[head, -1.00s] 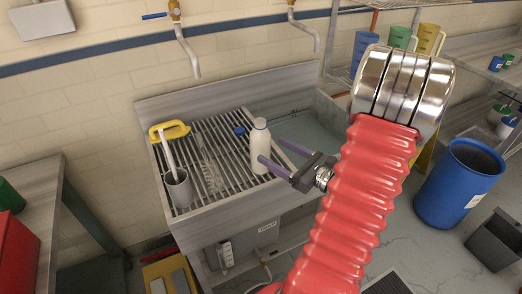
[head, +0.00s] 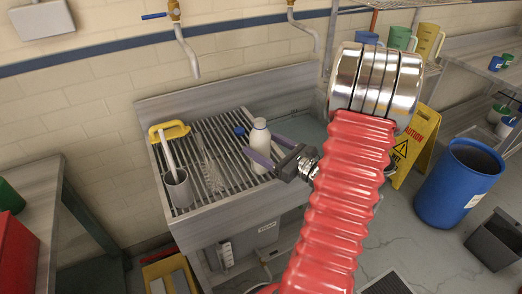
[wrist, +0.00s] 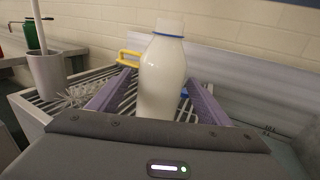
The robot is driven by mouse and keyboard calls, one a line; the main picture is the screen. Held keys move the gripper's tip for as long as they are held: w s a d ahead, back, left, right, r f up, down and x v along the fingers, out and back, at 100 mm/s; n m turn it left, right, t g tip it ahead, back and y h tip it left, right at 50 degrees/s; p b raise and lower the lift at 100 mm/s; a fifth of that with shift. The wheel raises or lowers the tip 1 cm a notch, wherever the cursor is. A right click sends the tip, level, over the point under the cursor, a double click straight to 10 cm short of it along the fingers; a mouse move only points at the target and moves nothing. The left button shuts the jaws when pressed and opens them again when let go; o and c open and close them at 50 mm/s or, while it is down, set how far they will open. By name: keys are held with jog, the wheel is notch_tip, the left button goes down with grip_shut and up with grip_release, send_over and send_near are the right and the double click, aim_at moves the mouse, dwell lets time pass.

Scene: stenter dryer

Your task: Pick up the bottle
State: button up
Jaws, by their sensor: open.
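The white bottle (head: 259,141) stands upright on the slatted rack of the sink unit. In the wrist view the bottle (wrist: 163,75) has a blue ring under its white cap. My gripper (head: 261,152) is open, with its purple fingers pointing at the bottle. In the wrist view one finger of my gripper (wrist: 155,98) is on each side of the bottle, with a gap visible on both sides. The bottle's base is hidden behind my gripper body in the wrist view.
The slatted rack (head: 208,150) also holds a grey cup (head: 178,188) with a brush handle, a bristle brush (head: 213,175), a yellow-handled item (head: 170,130) and a small blue object (head: 240,131). A tap (head: 190,55) hangs above. A blue barrel (head: 455,190) stands right.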

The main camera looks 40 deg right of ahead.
jog(key=shift+w+a, duration=0.15)
jog(key=shift+w, duration=1)
jog(key=shift+w+a, duration=0.1)
jog(key=shift+w, duration=1)
jog(key=shift+c, duration=0.2)
jog(key=c, duration=1.2)
